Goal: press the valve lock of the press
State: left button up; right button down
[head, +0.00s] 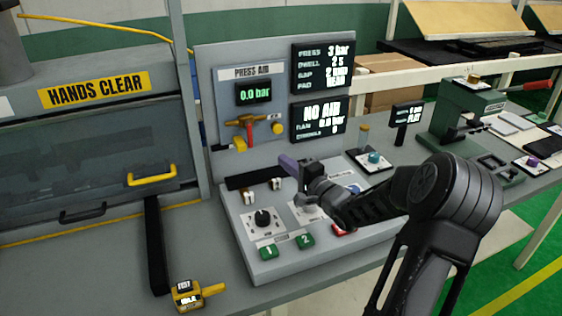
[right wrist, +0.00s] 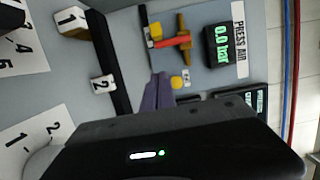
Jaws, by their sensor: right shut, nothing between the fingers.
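The press air panel (head: 228,88) shows a gauge reading 0.0 bar (head: 253,92). Below the gauge is a valve with a red handle (head: 246,122). A yellow block (head: 240,145) sits at its lower left and a round yellow knob (head: 278,128) at its right. I cannot tell which part is the valve lock. My right gripper (head: 288,162) is shut and empty, its purple fingers below the knob in the head view. In the right wrist view the fingers (right wrist: 159,80) point toward the panel, with the knob (right wrist: 176,82) beside the tips; contact is unclear. My left gripper is not in view.
A grey control box (head: 262,270) with a dial and green buttons 1 and 2 lies under my right arm. A black bar (head: 250,178) is left of the fingers. The display reads NO AIR (head: 320,117). A closed guard (head: 80,170) stands at left; a green press (head: 455,115) at right.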

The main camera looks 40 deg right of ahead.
aim_at(250, 148)
jog(key=w, duration=0.2)
jog(key=w+p, duration=0.1)
jog(key=w, duration=0.5)
jog(key=shift+d, duration=0.3)
jog(key=a, duration=0.1)
jog(key=w+a+p, duration=0.1)
jog(key=a, duration=0.1)
jog(key=shift+w, duration=0.2)
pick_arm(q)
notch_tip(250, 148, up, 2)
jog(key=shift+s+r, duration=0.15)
pick_arm(e)
jog(key=shift+w+a, duration=0.1)
jog(key=shift+a, duration=0.2)
jog(key=shift+a, duration=0.15)
